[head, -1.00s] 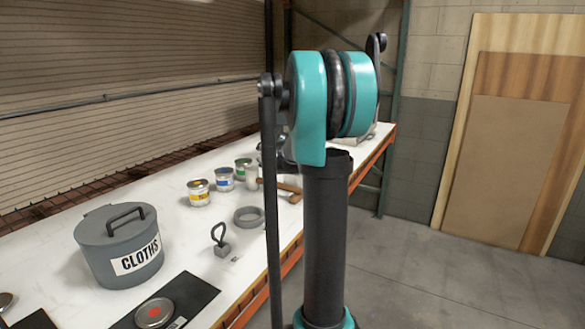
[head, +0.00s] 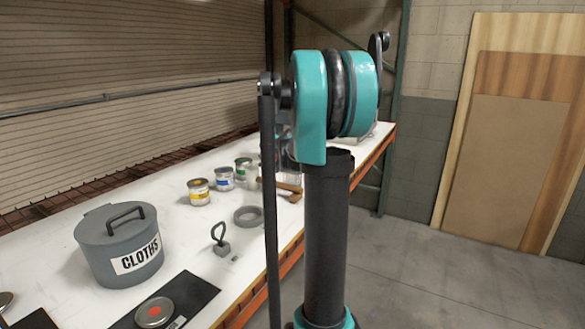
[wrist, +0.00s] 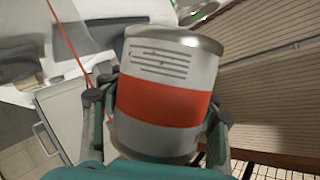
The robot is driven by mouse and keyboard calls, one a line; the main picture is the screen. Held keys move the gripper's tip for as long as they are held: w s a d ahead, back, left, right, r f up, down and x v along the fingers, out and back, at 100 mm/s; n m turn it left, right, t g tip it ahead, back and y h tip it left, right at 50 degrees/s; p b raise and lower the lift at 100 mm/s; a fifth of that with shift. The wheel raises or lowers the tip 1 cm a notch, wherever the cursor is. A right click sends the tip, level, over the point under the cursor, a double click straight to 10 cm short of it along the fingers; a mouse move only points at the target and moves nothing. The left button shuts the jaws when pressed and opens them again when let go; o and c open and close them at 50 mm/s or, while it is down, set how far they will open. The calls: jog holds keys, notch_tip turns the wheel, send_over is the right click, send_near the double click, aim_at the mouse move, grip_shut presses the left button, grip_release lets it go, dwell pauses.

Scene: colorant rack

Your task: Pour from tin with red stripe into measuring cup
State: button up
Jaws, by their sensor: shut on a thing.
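The tin with the red stripe (wrist: 163,95) fills the middle of the wrist view. It is silver and white, with printed lines above a broad red band. My gripper (wrist: 160,110) is shut on it, with dark fingers on both sides. I cannot see into the tin or tell its tilt in the room. In the head view my arm hides most of the gripper and tin. A pale, clear-looking vessel (head: 252,177), possibly the measuring cup, stands beside the green-banded tin (head: 242,167), partly behind my arm.
Yellow-banded (head: 199,192) and blue-banded (head: 224,178) tins stand on the white table (head: 180,235). A grey CLOTHS bin (head: 118,250), a looped weight (head: 221,243), a grey ring (head: 248,217) and a wooden-handled tool (head: 290,188) are nearer. A red-marked lid or tin (head: 154,312) lies on a dark mat.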

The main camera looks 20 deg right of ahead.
jog(key=shift+d+r+m+y+p, duration=0.3)
jog(key=shift+r+m+y+p, duration=0.25)
jog(key=shift+m, duration=0.15)
dwell(1.5)
jog(key=shift+f+m+y, duration=0.35)
jog(key=shift+f+m, duration=0.1)
jog(key=shift+m, duration=0.15)
dwell(1.5)
jog(key=shift+r+m+t+y+p, duration=0.6)
jog(key=shift+r+m+y, duration=0.1)
jog(key=shift+m, duration=0.4)
dwell(2.6)
